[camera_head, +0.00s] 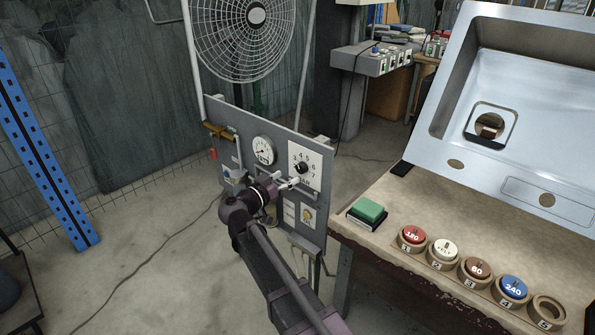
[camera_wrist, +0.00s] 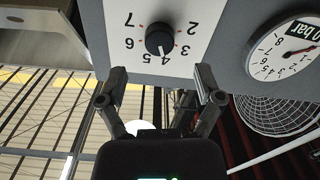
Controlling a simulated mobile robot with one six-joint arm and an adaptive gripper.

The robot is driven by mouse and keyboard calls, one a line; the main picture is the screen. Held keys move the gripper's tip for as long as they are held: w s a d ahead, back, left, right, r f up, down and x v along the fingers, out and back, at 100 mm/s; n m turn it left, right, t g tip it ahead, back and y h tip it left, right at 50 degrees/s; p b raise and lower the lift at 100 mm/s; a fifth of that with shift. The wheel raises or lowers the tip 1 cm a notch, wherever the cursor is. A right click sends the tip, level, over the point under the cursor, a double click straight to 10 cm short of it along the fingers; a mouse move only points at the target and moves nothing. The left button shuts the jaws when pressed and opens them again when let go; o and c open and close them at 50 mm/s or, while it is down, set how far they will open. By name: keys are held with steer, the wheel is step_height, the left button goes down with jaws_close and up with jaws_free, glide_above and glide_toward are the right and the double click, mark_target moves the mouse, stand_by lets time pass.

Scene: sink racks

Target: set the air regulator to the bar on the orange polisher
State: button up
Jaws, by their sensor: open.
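The air regulator is a black knob (camera_head: 301,168) on a white scale plate, on the grey panel. In the wrist view the knob (camera_wrist: 159,41) appears upside down, with numbers 2 to 7 around it. Its white pointer line aims around 4 to 5; I cannot tell exactly. A round pressure gauge (camera_head: 263,151) sits left of it, and its bar-marked face (camera_wrist: 285,50) shows in the wrist view. My gripper (camera_wrist: 162,82) is open and empty in front of the panel, its fingers spread below the knob in the picture, apart from it. I see no orange polisher.
The grey panel (camera_head: 222,117) also carries a yellowish knob (camera_head: 307,214) lower down. On the bench (camera_head: 385,190) to the right are a green block (camera_head: 369,210), numbered rings with coloured discs (camera_head: 479,267), one empty ring (camera_head: 548,310) and a sink (camera_head: 470,60).

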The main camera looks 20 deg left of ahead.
mark_target(299, 169)
steer(key=shift+x, duration=2.4)
steer(key=c, duration=1.2)
